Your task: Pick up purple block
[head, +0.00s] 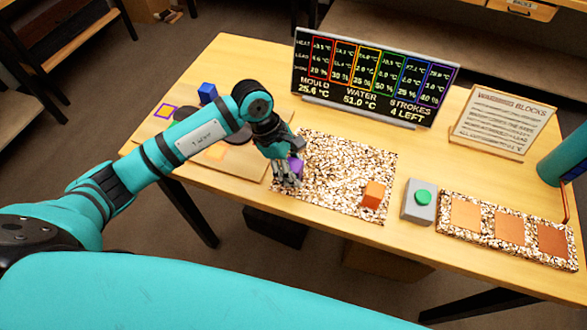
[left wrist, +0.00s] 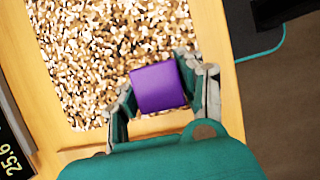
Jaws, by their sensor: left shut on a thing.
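The purple block (left wrist: 157,88) sits between the two fingers of my left gripper (left wrist: 163,100) in the left wrist view. The fingers touch it on both sides. In the head view the block (head: 296,167) shows partly behind the fingers of my left gripper (head: 288,178), at the left edge of the speckled mat (head: 330,160). I cannot tell whether the block rests on the mat or is lifted clear. My right gripper is not in view.
An orange block (head: 373,195) stands on the mat's front right. A grey box with a green button (head: 422,197) is right of it. A blue block (head: 207,93) stands at the back left. A display (head: 375,75) and a sign board (head: 502,122) stand behind.

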